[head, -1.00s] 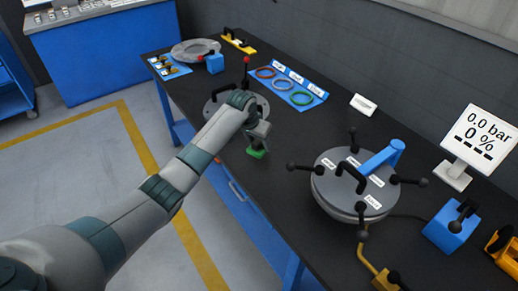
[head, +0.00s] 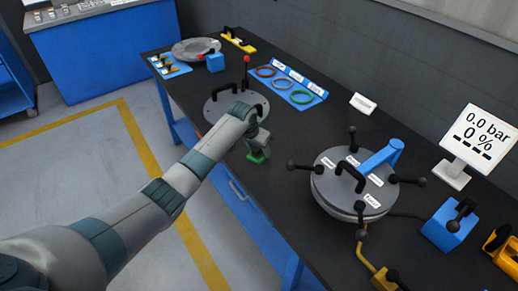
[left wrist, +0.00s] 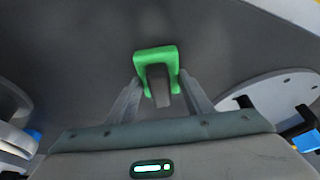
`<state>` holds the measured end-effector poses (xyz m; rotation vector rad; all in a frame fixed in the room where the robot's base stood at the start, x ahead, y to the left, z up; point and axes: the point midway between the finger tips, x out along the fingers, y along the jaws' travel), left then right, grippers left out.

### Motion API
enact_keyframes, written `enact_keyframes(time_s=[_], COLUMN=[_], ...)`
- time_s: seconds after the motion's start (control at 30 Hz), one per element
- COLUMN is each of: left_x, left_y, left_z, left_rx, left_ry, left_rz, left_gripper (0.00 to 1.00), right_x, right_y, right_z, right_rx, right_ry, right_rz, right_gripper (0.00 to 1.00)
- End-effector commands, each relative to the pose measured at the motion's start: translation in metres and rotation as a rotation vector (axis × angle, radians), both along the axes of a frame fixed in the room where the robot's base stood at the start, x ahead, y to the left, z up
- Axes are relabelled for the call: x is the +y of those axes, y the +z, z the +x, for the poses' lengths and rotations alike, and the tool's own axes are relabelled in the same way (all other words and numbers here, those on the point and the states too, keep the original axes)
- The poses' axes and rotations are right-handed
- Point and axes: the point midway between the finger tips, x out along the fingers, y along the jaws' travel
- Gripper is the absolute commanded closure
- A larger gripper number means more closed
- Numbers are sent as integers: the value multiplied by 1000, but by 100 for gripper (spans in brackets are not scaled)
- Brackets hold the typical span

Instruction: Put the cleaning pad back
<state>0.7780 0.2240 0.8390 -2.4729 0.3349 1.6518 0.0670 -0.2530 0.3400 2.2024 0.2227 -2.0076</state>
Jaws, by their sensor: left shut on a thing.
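The cleaning pad is a small green block with a dark handle. It shows in the head view (head: 257,157) and in the left wrist view (left wrist: 155,56). My left gripper (head: 258,147) is shut on its handle, pointing down, near the front edge of the black table. In the left wrist view the two fingers (left wrist: 160,98) flank the handle, with the green part beyond them. The pad is at or just above the table top; I cannot tell if it touches. My right gripper is out of view.
The grey round plate (head: 222,105) with a black handle lies behind my left gripper. The lidded shell (head: 335,190) with several clamp levers stands to the right. A blue tray (head: 300,97) with coloured rings lies at the back. The table between pad and shell is clear.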

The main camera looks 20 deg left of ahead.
Motion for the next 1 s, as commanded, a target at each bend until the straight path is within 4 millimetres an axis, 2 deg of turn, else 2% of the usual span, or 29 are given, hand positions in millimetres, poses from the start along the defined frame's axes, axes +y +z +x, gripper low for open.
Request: enact_keyframes(time_s=[0.03, 0.07, 0.13, 0.47, 0.67, 0.87, 1.0], left_x=[0, 0, 0, 0, 0, 3, 5], left_y=[-2, -2, -2, -1, 7, 26, 47], left_z=[0, 0, 0, 0, -2, -9, -17], left_rx=[0, 0, 0, 0, -3, -3, -5], left_ry=[0, 0, 0, 0, -1, -1, -2], left_rz=[0, 0, 0, 0, -1, 0, -1], left_gripper=[78, 51, 35, 35, 35, 35, 35], right_x=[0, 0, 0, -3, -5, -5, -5], right_y=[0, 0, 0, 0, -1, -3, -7], right_z=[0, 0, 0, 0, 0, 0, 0], right_rx=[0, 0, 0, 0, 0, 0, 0], right_ry=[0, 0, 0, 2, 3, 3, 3], right_rz=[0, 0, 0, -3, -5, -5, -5], right_gripper=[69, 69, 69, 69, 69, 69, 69])
